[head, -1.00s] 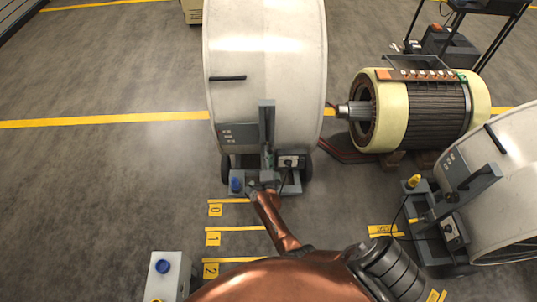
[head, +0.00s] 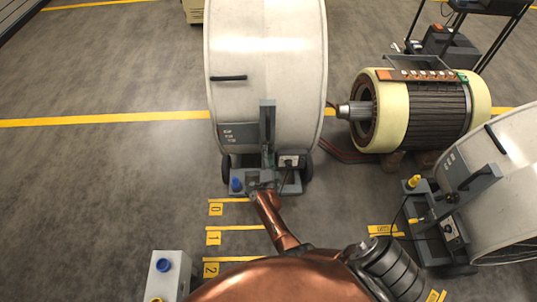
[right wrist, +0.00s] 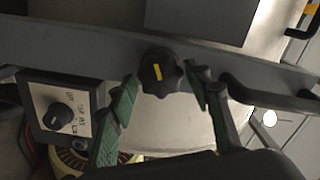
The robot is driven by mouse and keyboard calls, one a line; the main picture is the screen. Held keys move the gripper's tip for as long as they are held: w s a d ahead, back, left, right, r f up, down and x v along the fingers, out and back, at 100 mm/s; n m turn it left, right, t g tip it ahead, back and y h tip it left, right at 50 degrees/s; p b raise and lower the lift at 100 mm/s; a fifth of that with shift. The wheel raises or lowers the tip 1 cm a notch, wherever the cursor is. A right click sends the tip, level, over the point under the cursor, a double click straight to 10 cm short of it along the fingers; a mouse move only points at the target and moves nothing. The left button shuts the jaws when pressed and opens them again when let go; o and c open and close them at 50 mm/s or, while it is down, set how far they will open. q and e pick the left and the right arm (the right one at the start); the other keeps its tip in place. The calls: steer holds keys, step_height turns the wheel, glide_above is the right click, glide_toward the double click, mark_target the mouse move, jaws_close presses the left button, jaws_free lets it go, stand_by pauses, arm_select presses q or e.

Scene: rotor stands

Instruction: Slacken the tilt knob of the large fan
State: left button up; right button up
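The large fan (head: 265,80) is a pale drum standing upright in the upper middle of the head view, on a grey wheeled base. Its tilt knob (right wrist: 160,72) is a black lobed knob with a yellow mark, on a grey bar in the right wrist view. My right gripper (head: 264,186) is at the fan's near side, low by the bracket. In the right wrist view its green-padded fingers (right wrist: 163,90) are spread, one on each side of the knob. I cannot tell whether they touch it. The knob is not clear in the head view. My left gripper is not in view.
A control box with a dial (right wrist: 60,112) sits left of the knob. A blue cap (head: 236,184) is on the fan base. A second fan (head: 510,185) and a motor (head: 435,112) stand to the right. Floor at left is clear.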

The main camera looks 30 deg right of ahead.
steer(key=shift+o, duration=0.9)
